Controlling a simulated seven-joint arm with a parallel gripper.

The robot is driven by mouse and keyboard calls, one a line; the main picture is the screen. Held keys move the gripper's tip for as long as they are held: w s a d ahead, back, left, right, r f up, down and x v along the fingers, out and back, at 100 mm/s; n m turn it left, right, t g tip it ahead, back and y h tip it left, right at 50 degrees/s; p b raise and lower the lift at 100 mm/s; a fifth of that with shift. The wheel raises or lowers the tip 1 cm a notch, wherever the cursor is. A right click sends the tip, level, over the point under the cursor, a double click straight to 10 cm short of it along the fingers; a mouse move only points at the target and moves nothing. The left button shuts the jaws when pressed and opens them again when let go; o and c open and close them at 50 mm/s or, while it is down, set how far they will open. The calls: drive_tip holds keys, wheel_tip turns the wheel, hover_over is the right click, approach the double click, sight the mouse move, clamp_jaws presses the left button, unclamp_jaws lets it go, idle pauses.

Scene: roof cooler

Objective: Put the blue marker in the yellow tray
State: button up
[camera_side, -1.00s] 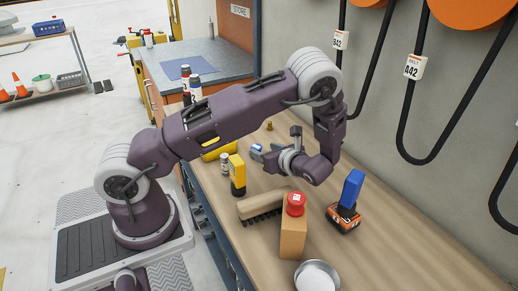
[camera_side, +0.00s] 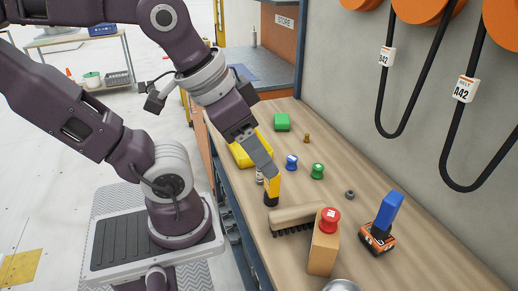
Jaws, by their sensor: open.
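The yellow tray (camera_side: 238,153) is on the bench at the left, partly hidden behind my arm. A short blue item with a pale band (camera_side: 291,162) stands on the wood to the right of my gripper; I cannot tell if it is the blue marker, and no other marker shape shows clearly. My gripper (camera_side: 268,172) points down above the bench, between the tray and the blue item, and overlaps a yellow-and-black tool in the picture. It is open, with nothing seen between its fingers; one finger hides the other.
The yellow-and-black tool (camera_side: 271,190) stands close by the gripper. A brush (camera_side: 298,216), a red-button box (camera_side: 323,245) and a blue-and-orange drill-like tool (camera_side: 383,222) stand nearer. A green item (camera_side: 317,171), a green block (camera_side: 282,122) and a nut (camera_side: 350,194) lie around.

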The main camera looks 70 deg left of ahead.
drive_tip(key=shift+d, duration=0.1)
drive_tip(key=n+g+y, duration=0.3)
drive_tip(key=n+g, duration=0.1)
drive_tip(key=n, duration=0.8)
hover_over(292, 158)
drive_tip(key=s+d, duration=0.2)
drive_tip(key=d, duration=0.5)
wheel_tip(292, 158, down, 14)
drive_tip(key=shift+n, duration=0.8)
drive_tip(key=a+f, duration=0.2)
drive_tip(key=f, duration=0.1)
drive_tip(key=w+a+f, duration=0.1)
drive_tip(key=a+f, duration=0.1)
drive_tip(key=f, duration=0.2)
drive_tip(key=w+a+f, duration=0.1)
drive_tip(key=a+f, duration=0.1)
drive_tip(key=f, duration=0.2)
drive_tip(key=shift+a+f, duration=0.2)
drive_tip(key=shift+a, duration=0.2)
drive_tip(key=shift+a+f, duration=0.15)
drive_tip(key=shift+f, duration=0.35)
drive_tip(key=shift+c, duration=0.5)
